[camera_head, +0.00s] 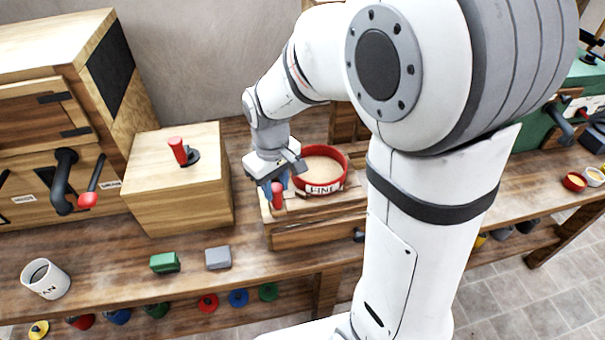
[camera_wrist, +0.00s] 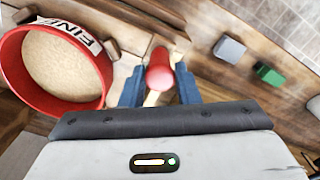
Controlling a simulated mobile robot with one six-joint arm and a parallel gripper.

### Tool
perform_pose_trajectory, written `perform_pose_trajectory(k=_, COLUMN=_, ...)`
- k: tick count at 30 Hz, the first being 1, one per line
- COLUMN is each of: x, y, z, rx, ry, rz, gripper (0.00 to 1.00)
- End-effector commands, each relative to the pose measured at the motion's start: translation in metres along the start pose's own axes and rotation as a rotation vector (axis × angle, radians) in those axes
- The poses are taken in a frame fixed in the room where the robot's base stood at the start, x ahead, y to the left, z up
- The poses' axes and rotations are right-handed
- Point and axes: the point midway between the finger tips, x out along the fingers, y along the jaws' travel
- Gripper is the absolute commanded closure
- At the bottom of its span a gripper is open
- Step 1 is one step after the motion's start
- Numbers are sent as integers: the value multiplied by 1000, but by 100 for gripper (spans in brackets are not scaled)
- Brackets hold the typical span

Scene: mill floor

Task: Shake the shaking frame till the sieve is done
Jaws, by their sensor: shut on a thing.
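The red sieve (camera_head: 343,180), labelled FINE, sits on the wooden shaking frame (camera_head: 318,215) on the bench. Pale tan meal covers the sieve's floor; it also shows at the left of the wrist view (camera_wrist: 107,82). My gripper (camera_head: 275,188) is at the frame's front left, beside the sieve. In the wrist view my blue fingers (camera_wrist: 160,90) are shut on the frame's red-ended handle (camera_wrist: 159,68), which stands between them. What lies under the meal and inside the frame is hidden.
A wooden box with a red-knobbed lever (camera_head: 178,185) stands left of the frame. A mug (camera_head: 45,279), a green block (camera_head: 164,263) and a grey block (camera_head: 218,257) lie along the bench front. Small bowls (camera_head: 574,181) are at the far right. My arm hides the middle bench.

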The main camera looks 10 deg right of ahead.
Motion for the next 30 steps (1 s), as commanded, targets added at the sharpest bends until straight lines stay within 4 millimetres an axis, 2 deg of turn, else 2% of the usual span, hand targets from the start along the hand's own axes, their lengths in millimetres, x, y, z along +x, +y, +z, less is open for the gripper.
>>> perform_pose_trajectory(k=1, x=0, y=-8, z=-5, rx=-6, ry=1, rz=0, gripper=88)
perform_pose_trajectory(k=6, x=-1, y=-25, z=-15, rx=-3, ry=2, rz=0, gripper=88)
perform_pose_trajectory(k=17, x=0, y=-28, z=-16, rx=2, ry=2, rz=0, gripper=88)
perform_pose_trajectory(k=20, x=0, y=-21, z=-13, rx=3, ry=2, rz=1, gripper=88)
perform_pose_trajectory(k=30, x=0, y=26, z=14, rx=8, ry=2, rz=1, gripper=88)
